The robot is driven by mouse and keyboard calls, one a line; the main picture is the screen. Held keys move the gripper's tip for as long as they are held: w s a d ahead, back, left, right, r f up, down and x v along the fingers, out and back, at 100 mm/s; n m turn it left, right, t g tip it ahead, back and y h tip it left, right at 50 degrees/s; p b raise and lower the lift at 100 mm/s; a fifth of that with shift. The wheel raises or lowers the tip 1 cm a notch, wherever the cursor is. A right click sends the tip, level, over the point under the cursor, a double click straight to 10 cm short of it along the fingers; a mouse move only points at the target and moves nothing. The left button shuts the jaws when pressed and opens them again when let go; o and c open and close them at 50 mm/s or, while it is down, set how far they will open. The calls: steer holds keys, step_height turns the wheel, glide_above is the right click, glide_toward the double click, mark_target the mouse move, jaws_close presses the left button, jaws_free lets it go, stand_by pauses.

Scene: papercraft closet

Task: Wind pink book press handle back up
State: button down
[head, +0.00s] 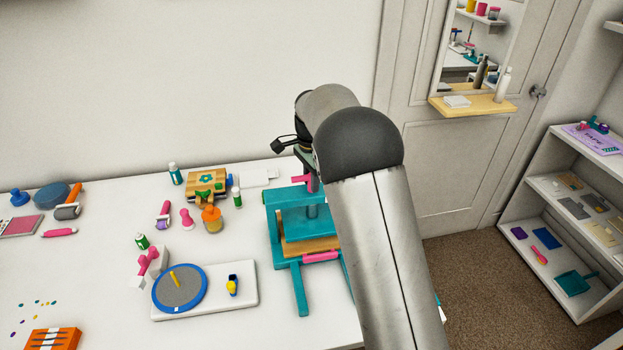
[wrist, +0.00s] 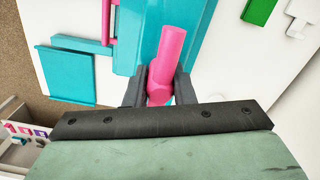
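The teal book press (head: 300,222) stands on the white table, with its pink handle (head: 304,180) on top. A wooden board (head: 308,246) lies inside the press. In the wrist view the handle's pink rod (wrist: 172,50) runs between the two dark fingers of my gripper (wrist: 161,88). The fingers flank the rod closely and appear shut on it. Teal parts of the press (wrist: 135,40) lie below. In the head view my arm hides part of the press's right side and most of my gripper.
A white board with a blue-rimmed disc (head: 180,288) lies left of the press. Bottles, a wooden box (head: 207,184) and pink tools stand behind and to the left. A door with a mirror shelf (head: 472,106) and a shelf unit (head: 575,210) are at the right.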

steer(key=shift+n, duration=0.3)
steer(key=shift+r+n, duration=0.1)
steer(key=shift+n, duration=3)
steer(key=c, duration=1.2)
jaws_free()
step_height(320, 180, up, 17)
steer(key=shift+r+b, duration=0.2)
steer(key=shift+b, duration=0.2)
